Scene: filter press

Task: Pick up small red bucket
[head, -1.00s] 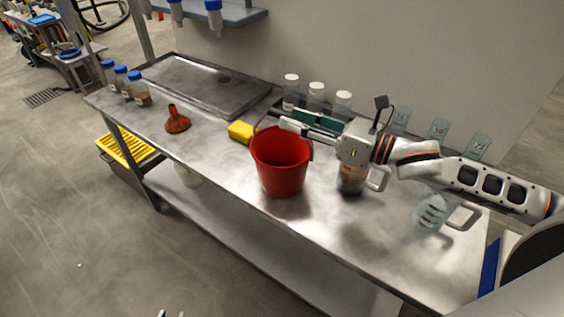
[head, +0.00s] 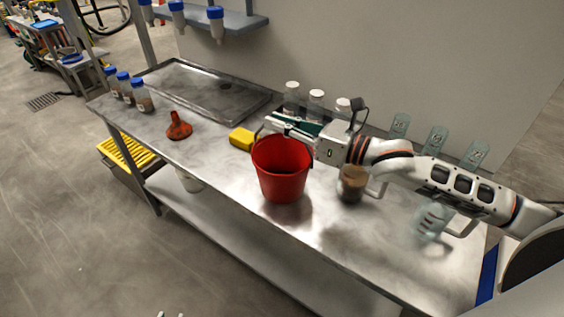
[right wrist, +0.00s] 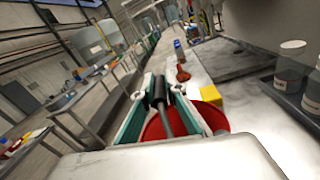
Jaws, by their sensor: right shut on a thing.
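The small red bucket (head: 281,175) stands upright on the metal table, its open top facing up. My right gripper (head: 272,126) is above the bucket's back rim, its fingers pointing left. In the right wrist view, a dark bar, seemingly the bucket's handle grip (right wrist: 160,92), lies between the right fingers (right wrist: 166,95), with the red bucket (right wrist: 205,112) below. The right gripper is shut on this handle; the exact contact is small in the head view.
A jar with brown contents (head: 352,185) and a clear jug (head: 430,222) stand to the right, under my right arm. White-capped bottles (head: 316,104) stand behind.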

